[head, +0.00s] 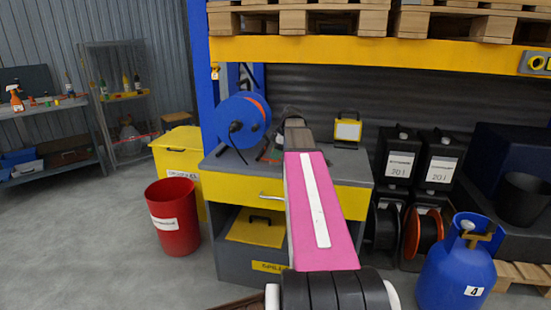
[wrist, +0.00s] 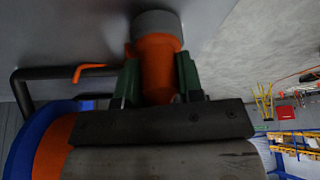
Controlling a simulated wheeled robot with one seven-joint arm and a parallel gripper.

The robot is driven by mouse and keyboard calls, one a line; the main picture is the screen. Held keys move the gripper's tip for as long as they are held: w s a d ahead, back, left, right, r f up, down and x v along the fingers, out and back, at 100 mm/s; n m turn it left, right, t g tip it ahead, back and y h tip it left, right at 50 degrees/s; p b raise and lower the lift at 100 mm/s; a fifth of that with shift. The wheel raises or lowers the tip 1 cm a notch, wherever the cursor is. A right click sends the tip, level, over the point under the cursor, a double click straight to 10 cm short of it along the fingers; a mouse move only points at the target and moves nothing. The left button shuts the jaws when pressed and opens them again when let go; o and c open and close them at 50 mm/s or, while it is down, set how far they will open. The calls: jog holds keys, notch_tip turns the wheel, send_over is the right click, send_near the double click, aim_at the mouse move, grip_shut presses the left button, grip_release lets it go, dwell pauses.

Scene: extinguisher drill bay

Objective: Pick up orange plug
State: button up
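The orange plug (wrist: 158,62), with a grey end cap, is in the wrist view between the two green fingers of my gripper (wrist: 159,78). The fingers press on it from both sides, and its grey end points away from my palm. In the head view the plug is hidden and my own arm covers most of the gripper, over the grey bench top (head: 345,165). A blue cable reel (head: 243,121) with orange cable stands on the bench left of my arm. I cannot tell whether the plug touches the bench.
A yellow work lamp (head: 347,129) stands at the back right of the bench. A red bin (head: 172,217) and a yellow bin (head: 180,160) stand to the left. A blue gas cylinder (head: 457,270) and black canisters (head: 398,157) are to the right. The floor at left is clear.

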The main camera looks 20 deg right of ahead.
dwell(0.3)
jog(key=shift+r, duration=0.6)
jog(key=r, duration=0.1)
jog(key=a+r, duration=0.1)
jog(key=r, duration=0.1)
jog(key=shift+s+r, duration=0.2)
jog(key=shift+r, duration=0.05)
jog(key=s+a+r, duration=0.4)
jog(key=a+r, duration=0.2)
jog(key=a, duration=0.4)
jog(key=s+a+r, duration=0.1)
jog(key=s+r, duration=0.2)
jog(key=s, duration=0.4)
jog(key=s+a+r, duration=0.1)
jog(key=s+r, duration=0.2)
jog(key=s, duration=0.4)
jog(key=shift+s+r, duration=0.15)
jog(key=shift+s, duration=0.15)
dwell(1.2)
dwell(0.4)
